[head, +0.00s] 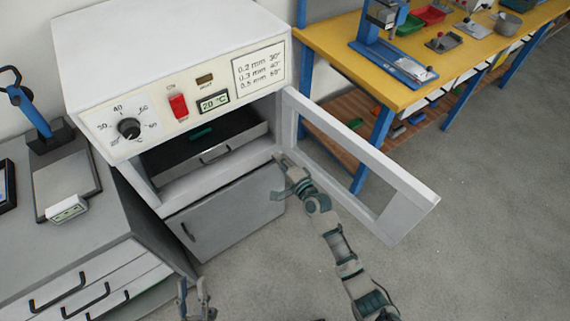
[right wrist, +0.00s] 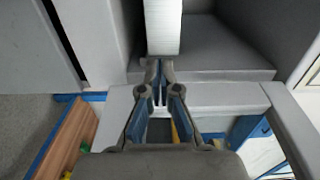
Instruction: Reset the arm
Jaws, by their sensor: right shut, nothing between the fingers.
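My right gripper (head: 282,162) reaches in from the bottom right, by the lower right front corner of the oven opening, near the hinge side of the open door. In the right wrist view its fingers (right wrist: 159,68) are shut and empty, with the tips close to a pale grey edge. I cannot tell whether they touch it. My left gripper (head: 194,287) shows at the bottom of the head view, in front of the lower cabinet. Its fingers are apart and nothing shows between them. The rest of my left arm is out of view.
The white oven (head: 175,60) has its framed door (head: 412,205) swung open to the right, beside my right arm. A dark tray (head: 215,155) with a green piece sits inside. A grey drawer cabinet (head: 100,255) stands left; a yellow workbench (head: 345,50) stands back right. Floor is clear at right.

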